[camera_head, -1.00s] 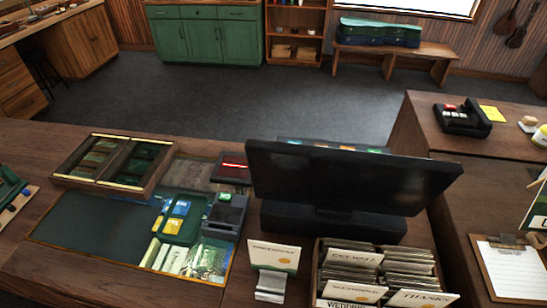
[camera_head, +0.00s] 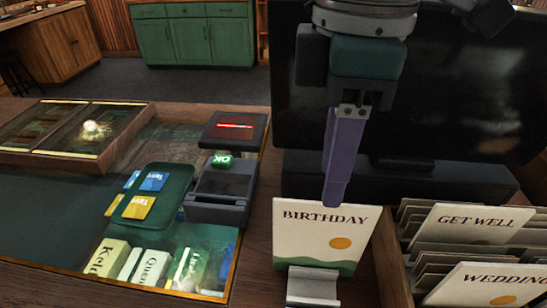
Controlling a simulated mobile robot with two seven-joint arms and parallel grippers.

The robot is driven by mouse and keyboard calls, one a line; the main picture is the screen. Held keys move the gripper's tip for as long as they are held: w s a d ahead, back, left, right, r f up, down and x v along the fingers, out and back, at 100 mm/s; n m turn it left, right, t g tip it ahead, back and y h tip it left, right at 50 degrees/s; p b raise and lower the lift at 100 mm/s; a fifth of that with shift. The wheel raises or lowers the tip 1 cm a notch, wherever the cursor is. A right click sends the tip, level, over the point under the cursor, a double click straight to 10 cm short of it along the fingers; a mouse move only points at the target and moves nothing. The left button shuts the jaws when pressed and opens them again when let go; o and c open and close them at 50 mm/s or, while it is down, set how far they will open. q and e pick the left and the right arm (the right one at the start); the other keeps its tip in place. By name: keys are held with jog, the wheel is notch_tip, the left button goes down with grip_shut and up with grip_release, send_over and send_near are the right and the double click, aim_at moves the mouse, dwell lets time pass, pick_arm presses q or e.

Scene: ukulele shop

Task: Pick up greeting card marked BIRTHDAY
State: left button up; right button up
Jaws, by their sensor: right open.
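The greeting card marked BIRTHDAY (camera_head: 308,236) stands upright in a small silver holder (camera_head: 313,285) at the lower middle of the head view. It is cream with an orange dot and a green band at the bottom. My right gripper (camera_head: 337,200) points down just over the card's top edge, its purple fingers seen nearly edge-on, so that one largely hides the other. It is open and holds nothing. I cannot tell whether a fingertip touches the card. My left gripper is not in view.
A rack of cards marked GET WELL (camera_head: 470,226) and WEDDING (camera_head: 490,288) stands close on the right. A black monitor (camera_head: 450,100) is behind. A card reader (camera_head: 222,190), a green tray (camera_head: 168,205) and a display case (camera_head: 75,130) are on the left.

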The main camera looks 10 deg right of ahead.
aim_at(324, 222)
jog(key=shift+w+d+f+p, duration=0.1)
jog(key=shift+f+p, duration=0.25)
jog(key=shift+f, duration=2.1)
jog(key=shift+w+d+f+p, duration=0.1)
jog(key=shift+f+p, duration=0.2)
jog(key=shift+f, duration=2.15)
grip_shut()
